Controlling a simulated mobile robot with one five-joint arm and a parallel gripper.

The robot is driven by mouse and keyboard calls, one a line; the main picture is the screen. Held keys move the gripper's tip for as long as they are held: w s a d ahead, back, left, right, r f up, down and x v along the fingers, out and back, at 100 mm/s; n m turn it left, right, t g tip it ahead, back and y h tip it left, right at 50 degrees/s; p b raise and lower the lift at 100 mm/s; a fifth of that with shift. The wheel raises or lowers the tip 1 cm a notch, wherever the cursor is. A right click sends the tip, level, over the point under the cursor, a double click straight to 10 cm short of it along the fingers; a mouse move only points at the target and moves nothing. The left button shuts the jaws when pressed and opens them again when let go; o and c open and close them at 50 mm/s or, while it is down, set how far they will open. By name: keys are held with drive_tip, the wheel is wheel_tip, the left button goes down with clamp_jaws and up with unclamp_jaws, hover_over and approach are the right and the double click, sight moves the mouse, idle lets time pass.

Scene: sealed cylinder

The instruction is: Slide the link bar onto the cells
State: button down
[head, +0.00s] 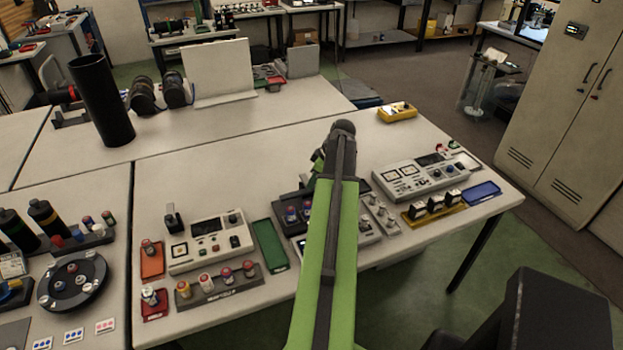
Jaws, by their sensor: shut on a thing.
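My green and black arm reaches up from the bottom over the workbench. It hides my gripper and anything in its jaws. Just left of the arm, a dark holder (283,205) carries small cells with blue and pale bands (291,214), partly covered by the arm. I cannot make out a link bar for certain. Right of the arm, a yellow tray (452,208) holds several upright black-and-white pieces (436,203); I cannot tell what they are.
A grey meter unit (210,241), a green tray (270,244) and a rack of capped cells (218,287) lie left of the arm. A second meter unit (420,176) and a blue tray (481,193) lie right. A tall black cylinder (101,100) stands at back left.

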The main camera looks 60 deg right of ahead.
drive_tip(key=s+a, duration=0.1)
drive_tip(key=s, duration=0.1)
drive_tip(key=s+a, duration=0.2)
drive_tip(key=shift+f, duration=0.1)
drive_tip(key=c, duration=1.3)
unclamp_jaws()
drive_tip(key=shift+s, duration=0.1)
drive_tip(key=shift+o, duration=0.2)
drive_tip(key=p+v, duration=1.6)
drive_tip(key=v, duration=0.1)
drive_tip(key=shift+r, duration=0.25)
